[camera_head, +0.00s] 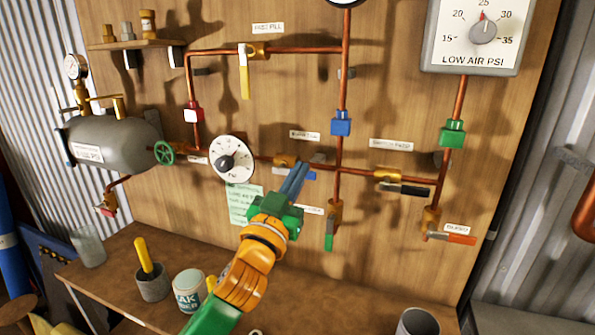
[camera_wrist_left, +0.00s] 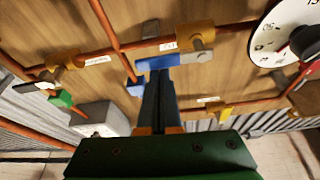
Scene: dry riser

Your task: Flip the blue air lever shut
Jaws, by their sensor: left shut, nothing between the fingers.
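The blue air lever (camera_head: 309,175) sits on a brass valve (camera_head: 286,160) on the horizontal copper pipe, right of the round white dial. The lever points right, roughly along the pipe. In the left wrist view the blue lever (camera_wrist_left: 158,62) extends left from its brass valve (camera_wrist_left: 195,42), just beyond the fingertips. My left gripper (camera_head: 299,168) is shut and empty, with its fingertips overlapping the lever in the head view. I cannot tell whether they touch it. The fingers hide part of the lever. My right gripper is not in view.
A black lever (camera_head: 405,188), a hanging green lever (camera_head: 329,240) and an orange lever (camera_head: 460,239) are nearby. A hanging yellow lever (camera_head: 244,80) is higher up. The white dial (camera_head: 231,159) stands out left of my gripper. Cups and a tin (camera_head: 188,290) stand on the bench below.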

